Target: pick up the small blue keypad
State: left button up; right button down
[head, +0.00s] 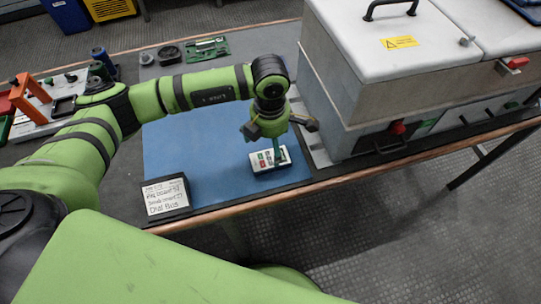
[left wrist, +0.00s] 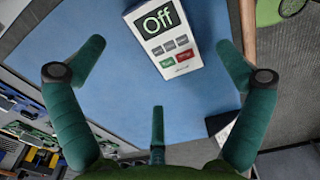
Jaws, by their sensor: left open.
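A small keypad (head: 265,168) lies on the blue mat (head: 200,145) near the table's front edge. In the left wrist view, the keypad (left wrist: 165,40) has a white face, a display reading "Off", grey buttons, and a green and a red button; I see no blue on its face. My left gripper (head: 280,132) is above the keypad, partly covering it. Its fingers are spread and empty; in the left wrist view, the gripper (left wrist: 161,80) has the keypad towards the top, between the side fingers. Whether a finger touches it is unclear. My right gripper is not in view.
A black-framed sign (head: 166,196) stands at the mat's front left. A large grey metal cabinet (head: 375,90) stands right of the keypad. A device with an orange handle (head: 32,92) is at far left. The mat's middle is clear.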

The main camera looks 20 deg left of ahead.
aim_at(268, 155)
pick_arm(q)
notch_tip(268, 155, down, 4)
jog(key=shift+a+r+p, duration=0.1)
jog(key=shift+a+p, duration=0.05)
jog(key=shift+p, duration=0.4)
jog(key=shift+f, duration=0.55)
jog(key=shift+f+b, duration=0.25)
jog(key=shift+b, duration=0.1)
jog(key=c, duration=1)
